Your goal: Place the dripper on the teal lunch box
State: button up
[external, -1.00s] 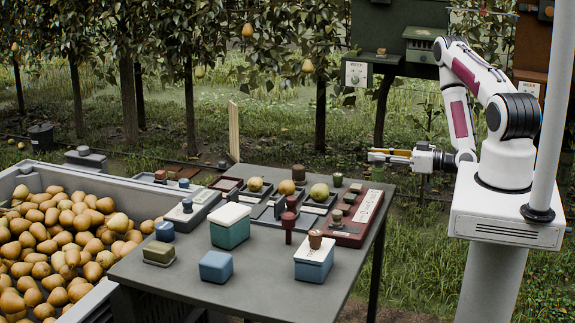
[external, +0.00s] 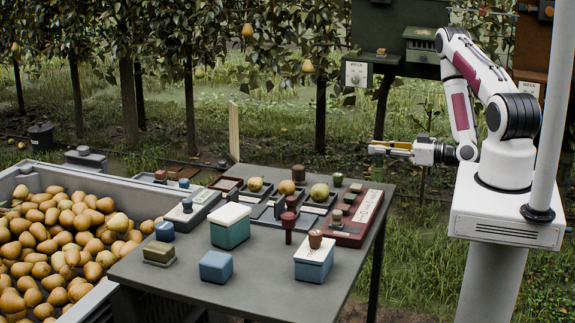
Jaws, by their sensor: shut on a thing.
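The teal lunch box (external: 230,232), with a white lid, stands on the grey table, left of its middle. Nothing stands on its lid. A small brown tapered cup (external: 315,238), which may be the dripper, stands upright on a white-lidded blue box (external: 314,265) at the table's front right. My gripper (external: 376,149) is in the air beyond the table's right edge, pointing left and far from the teal box. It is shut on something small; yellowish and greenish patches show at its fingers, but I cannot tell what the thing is.
The table (external: 180,285) also holds a blue box (external: 216,266), a dark red post (external: 288,226), pears in trays and a red case (external: 345,225). A pear bin (external: 60,240) stands at left. A white pole (external: 555,100) rises beside my base.

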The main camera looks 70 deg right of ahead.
dwell(0.3)
jog(key=w+a+r+n+g+y, duration=0.2)
jog(key=w+a+n+y, duration=0.4)
jog(key=a, duration=0.6)
jog(key=w+a+r+n+g+y, duration=0.1)
jog(key=w+a+y, duration=0.3)
jog(key=w+a, duration=0.65)
notch_tip(320, 180, up, 6)
jog(key=n+g+y, duration=0.1)
send_over(229, 211)
jog(key=shift+s+a, duration=0.1)
jog(key=shift+f, duration=0.15)
jog(key=shift+f, duration=3)
